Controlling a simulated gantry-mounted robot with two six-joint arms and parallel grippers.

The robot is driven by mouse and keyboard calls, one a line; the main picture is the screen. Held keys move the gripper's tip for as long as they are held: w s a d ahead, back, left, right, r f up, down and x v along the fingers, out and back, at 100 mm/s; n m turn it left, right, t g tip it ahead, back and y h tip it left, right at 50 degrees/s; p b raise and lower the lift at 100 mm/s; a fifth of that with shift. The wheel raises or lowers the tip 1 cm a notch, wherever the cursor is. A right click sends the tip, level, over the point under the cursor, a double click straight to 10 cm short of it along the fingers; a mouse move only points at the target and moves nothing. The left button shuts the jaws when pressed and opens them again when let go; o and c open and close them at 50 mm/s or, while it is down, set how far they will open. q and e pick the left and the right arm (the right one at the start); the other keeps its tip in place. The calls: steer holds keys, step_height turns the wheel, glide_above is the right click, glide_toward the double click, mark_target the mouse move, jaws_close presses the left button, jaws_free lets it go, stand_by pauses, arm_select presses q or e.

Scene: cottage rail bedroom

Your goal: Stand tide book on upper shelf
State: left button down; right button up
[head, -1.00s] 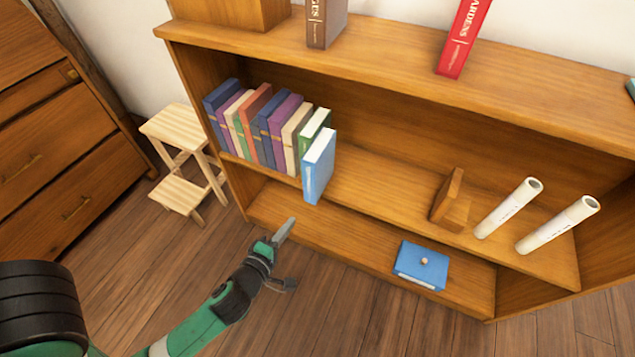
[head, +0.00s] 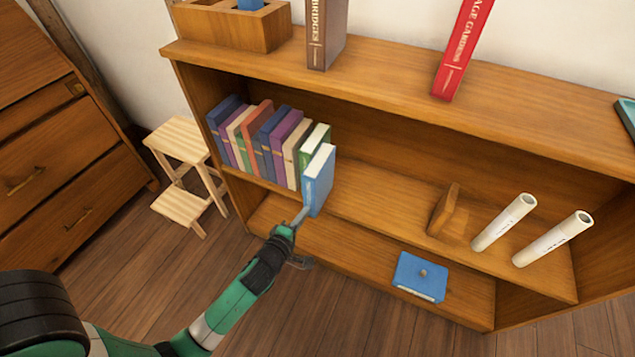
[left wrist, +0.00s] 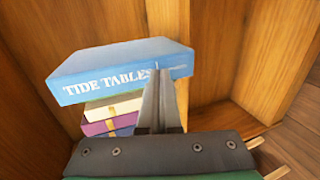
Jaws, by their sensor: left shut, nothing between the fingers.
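The tide book (head: 318,178) is light blue and stands upright at the right end of the book row on the upper shelf (head: 375,205). Its spine reads "TIDE TABLES" in the left wrist view (left wrist: 105,78). It juts out a little past the green book (head: 315,139) beside it. My left gripper (head: 303,213) is shut and empty, its fingertips at the lower front of the spine. In the left wrist view the shut fingers (left wrist: 161,100) overlap the spine, seemingly touching it. My right gripper is not in view.
A wooden bookend (head: 445,210) and two white rolls (head: 504,222) stand farther right on the same shelf. A blue box (head: 420,276) lies on the bottom shelf. A step stool (head: 182,140) stands left of the bookcase.

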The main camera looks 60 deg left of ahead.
mark_target(309, 205)
arm_select(q)
steer(key=shift+w+a, duration=0.1)
steer(key=shift+w, duration=0.05)
steer(key=shift+w+a+b, duration=0.55)
steer(key=shift+w+a, duration=0.6)
steer(key=shift+w, duration=0.3)
steer(key=shift+w+a+b, duration=0.5)
steer(key=shift+w+a, duration=0.6)
steer(key=shift+w, duration=0.35)
steer(key=shift+s+d, duration=0.65)
steer(key=shift+s, duration=0.15)
steer(key=shift+s+d, duration=0.6)
steer(key=shift+s, duration=0.2)
steer(key=s+d, duration=0.2)
steer(key=s, duration=0.1)
steer(key=shift+d, duration=0.25)
